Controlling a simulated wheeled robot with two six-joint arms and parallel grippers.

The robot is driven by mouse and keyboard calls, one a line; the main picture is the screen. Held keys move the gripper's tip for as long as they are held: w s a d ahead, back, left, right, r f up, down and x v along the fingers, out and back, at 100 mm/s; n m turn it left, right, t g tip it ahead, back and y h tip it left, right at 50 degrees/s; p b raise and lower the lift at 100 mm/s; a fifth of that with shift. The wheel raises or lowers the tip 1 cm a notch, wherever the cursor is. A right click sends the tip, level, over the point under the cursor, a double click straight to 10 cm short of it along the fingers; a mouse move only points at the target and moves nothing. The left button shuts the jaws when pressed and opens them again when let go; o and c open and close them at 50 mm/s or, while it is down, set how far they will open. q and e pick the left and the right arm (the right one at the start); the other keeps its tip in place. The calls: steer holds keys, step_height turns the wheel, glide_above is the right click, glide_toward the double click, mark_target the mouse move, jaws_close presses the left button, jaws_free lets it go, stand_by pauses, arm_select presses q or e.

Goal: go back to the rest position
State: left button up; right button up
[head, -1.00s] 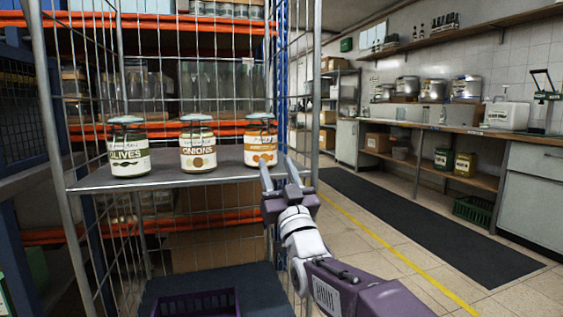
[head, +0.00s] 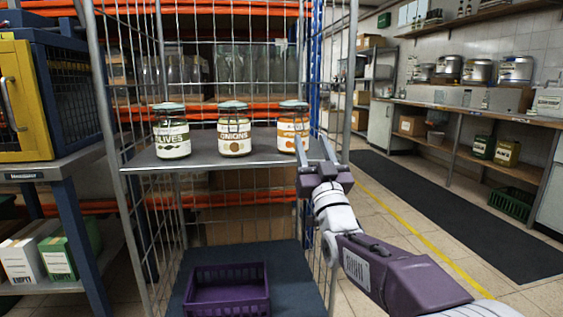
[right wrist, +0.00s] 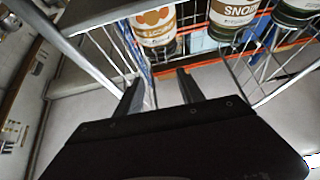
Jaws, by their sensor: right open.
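My right gripper (head: 314,154) is open and empty in front of the right end of the cage trolley's grey shelf (head: 205,158). Three lidded jars stand upright on that shelf: the olives jar (head: 172,138) at left, the onions jar (head: 234,135) in the middle and a jar with an orange label (head: 289,128) at right. The right gripper's fingers overlap the edge of the orange-labelled jar in the head view. In the right wrist view nothing is between the fingers (right wrist: 160,86), and the jars appear beyond them. My left gripper is not in view.
A purple crate (head: 228,292) sits on the trolley's blue base (head: 285,262). Wire mesh sides and posts (head: 344,85) surround the shelf. A yellow-framed cabinet (head: 20,95) stands on a bench at left. The floor with the dark mat (head: 450,205) is clear at right.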

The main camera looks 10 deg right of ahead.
step_height(320, 180, up, 6)
steer(key=g+p, duration=0.1)
steer(key=p, duration=0.4)
steer(key=s+d+f+g+h+p, duration=0.1)
steer(key=s+f+g+p, duration=0.35)
steer(key=f, duration=0.55)
steer(key=s+d+f+m+g+p, duration=0.1)
steer(key=s+f+g+p, duration=0.2)
steer(key=s+f+g, duration=0.45)
steer(key=s+d+f+g+h+p, duration=0.1)
steer(key=s+f+g+p, duration=0.25)
steer(key=f, duration=0.85)
steer(key=s+f+g, duration=0.3)
steer(key=s+g, duration=0.1)
steer(key=s, duration=0.3)
steer(key=s+f+g, duration=0.3)
steer(key=s+f, duration=0.1)
steer(key=s, duration=0.4)
arm_select(q)
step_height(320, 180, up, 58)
steer(key=p, duration=3.8)
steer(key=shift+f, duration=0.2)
arm_select(e)
step_height(320, 180, up, 38)
steer(key=shift+w+f, duration=0.15)
steer(key=shift+w, duration=0.15)
